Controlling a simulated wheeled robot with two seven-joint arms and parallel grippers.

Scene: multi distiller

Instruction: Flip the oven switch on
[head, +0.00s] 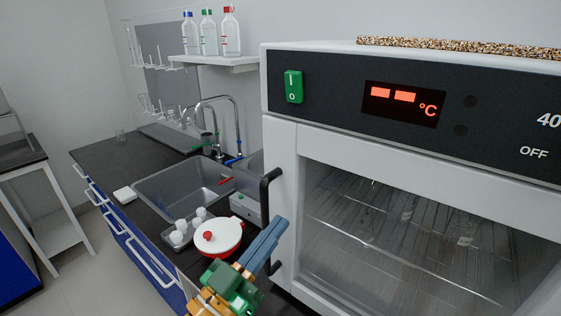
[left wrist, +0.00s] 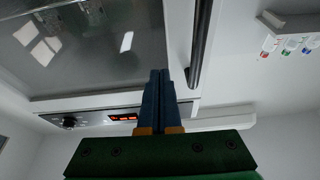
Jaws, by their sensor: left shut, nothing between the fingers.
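The oven (head: 286,200) fills the right of the head view, with a dark front panel above its glass door. The green oven switch (head: 293,87) is at the panel's left end, marked with a line above and a circle below. The red display (head: 404,100) is lit with dashes and °C. My left gripper (head: 272,232) has blue fingers pressed together, empty, in front of the door's lower left, below the switch. The fingers show in the left wrist view (left wrist: 158,80), near the dark door handle (left wrist: 201,45). My right gripper is not in view.
The oven's door handle (head: 268,215) sticks out close to my left gripper. A red pot with a white lid (head: 218,236) and a sink (head: 185,186) are to the left. A shelf with bottles (head: 215,62) hangs behind. Space before the panel is clear.

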